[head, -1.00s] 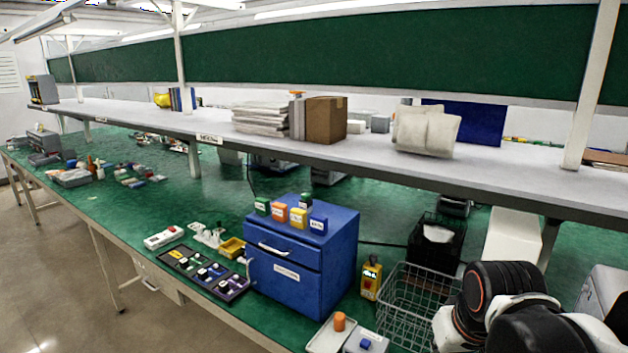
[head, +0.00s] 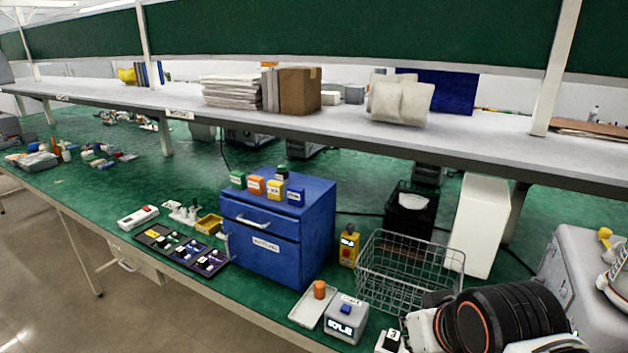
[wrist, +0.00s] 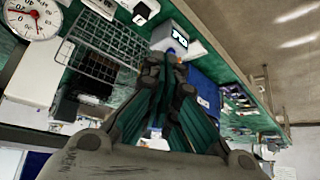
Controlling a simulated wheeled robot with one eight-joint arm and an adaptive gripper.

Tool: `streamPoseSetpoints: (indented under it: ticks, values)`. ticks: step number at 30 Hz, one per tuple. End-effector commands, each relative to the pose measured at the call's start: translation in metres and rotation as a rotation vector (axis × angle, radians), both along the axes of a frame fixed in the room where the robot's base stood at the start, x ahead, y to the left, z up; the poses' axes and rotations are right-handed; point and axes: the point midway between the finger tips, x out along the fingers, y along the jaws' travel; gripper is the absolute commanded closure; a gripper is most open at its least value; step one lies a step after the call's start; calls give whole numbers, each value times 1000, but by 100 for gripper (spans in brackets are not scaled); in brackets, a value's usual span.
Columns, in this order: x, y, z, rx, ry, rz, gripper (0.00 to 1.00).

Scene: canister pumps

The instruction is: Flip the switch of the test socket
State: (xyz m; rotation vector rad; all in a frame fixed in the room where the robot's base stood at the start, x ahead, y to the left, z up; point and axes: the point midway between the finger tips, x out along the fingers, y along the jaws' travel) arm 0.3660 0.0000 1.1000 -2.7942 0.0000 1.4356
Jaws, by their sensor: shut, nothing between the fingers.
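A grey-white box (head: 346,322) with a lit display on its front and a blue piece on top stands near the table's front edge. Its display also shows in the wrist view (wrist: 180,40), just beyond my fingers. A small white block with a black top (head: 390,343) stands to its right, partly cut off by the picture edge. I cannot tell which of these is the test socket, and no switch position is readable. My gripper (wrist: 166,62) is shut and empty in the wrist view, pointing towards the display box. Its fingertips are not visible in the head view.
A wire basket (head: 400,270) stands behind the boxes, close to my arm. A tray (head: 303,311) with an orange cylinder (head: 319,289) lies left of the display box. A blue drawer cabinet (head: 262,255) and a yellow device (head: 348,247) stand farther left. A shelf overhangs behind.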

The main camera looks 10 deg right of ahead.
Motion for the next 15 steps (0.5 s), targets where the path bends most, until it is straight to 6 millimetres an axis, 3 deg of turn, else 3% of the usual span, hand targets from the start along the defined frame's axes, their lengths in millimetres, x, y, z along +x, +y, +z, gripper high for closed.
streamPoseSetpoints:
  ticks: [8, 15]
  values:
    - [2, -1, 1, -10, 9, 11, 100]
    - [21, -10, 4, -94, 85, 110, 100]
